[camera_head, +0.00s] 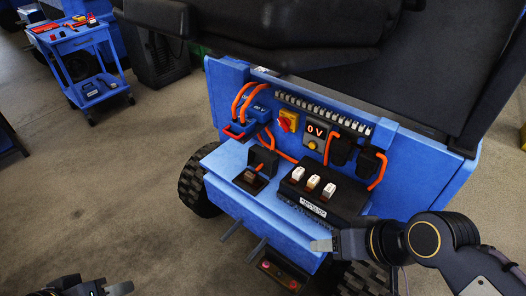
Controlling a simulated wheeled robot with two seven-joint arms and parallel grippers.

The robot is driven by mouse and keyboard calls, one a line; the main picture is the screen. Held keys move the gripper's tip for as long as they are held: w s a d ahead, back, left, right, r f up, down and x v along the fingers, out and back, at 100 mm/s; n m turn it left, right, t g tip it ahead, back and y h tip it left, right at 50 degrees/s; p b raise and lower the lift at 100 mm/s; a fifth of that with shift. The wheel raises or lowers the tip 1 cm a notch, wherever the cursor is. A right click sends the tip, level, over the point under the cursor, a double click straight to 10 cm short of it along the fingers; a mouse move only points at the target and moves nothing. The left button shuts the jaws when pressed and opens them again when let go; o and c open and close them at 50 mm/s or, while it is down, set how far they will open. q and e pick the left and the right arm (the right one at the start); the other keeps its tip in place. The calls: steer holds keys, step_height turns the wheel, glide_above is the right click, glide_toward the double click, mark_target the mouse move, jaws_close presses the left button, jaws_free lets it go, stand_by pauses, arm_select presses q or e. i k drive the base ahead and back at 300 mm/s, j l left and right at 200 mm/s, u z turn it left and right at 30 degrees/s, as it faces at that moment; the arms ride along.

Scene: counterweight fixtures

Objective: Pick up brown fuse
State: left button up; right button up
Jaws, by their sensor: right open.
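A black fuse block (344,207) sits on the blue ledge of the machine. Several small fuse-like pieces stand in it in a row: a white one (298,174), a tan one with a brownish lower part (313,183) and another pale one (329,191). A small brown piece (249,177) lies in a dark holder to the left; I cannot tell which piece is the brown fuse. My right gripper (322,245) is open and empty, just in front of and below the fuse block. My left gripper (112,290) is at the bottom left edge, partly cut off, far from the fuses.
Black upper bodywork (270,40) overhangs. A blue tool cart (78,42) stands at the far left. The floor between is clear.

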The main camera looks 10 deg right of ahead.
mark_target(250, 178)
steer(key=i+j+z, duration=0.1)
steer(key=z, duration=0.3)
steer(key=i+j+z, duration=0.1)
steer(key=z, duration=0.3)
steer(key=j+z, duration=0.25)
steer(key=z, duration=0.15)
steer(key=i+j+z, duration=0.15)
steer(key=j+z, duration=0.15)
steer(key=j, duration=0.7)
steer(key=j+z, duration=0.3)
steer(key=j, duration=0.65)
steer(key=i+j, duration=0.15)
steer(key=j, duration=0.15)
steer(key=i+j, duration=0.15)
steer(key=j, duration=0.15)
steer(key=i, duration=0.2)
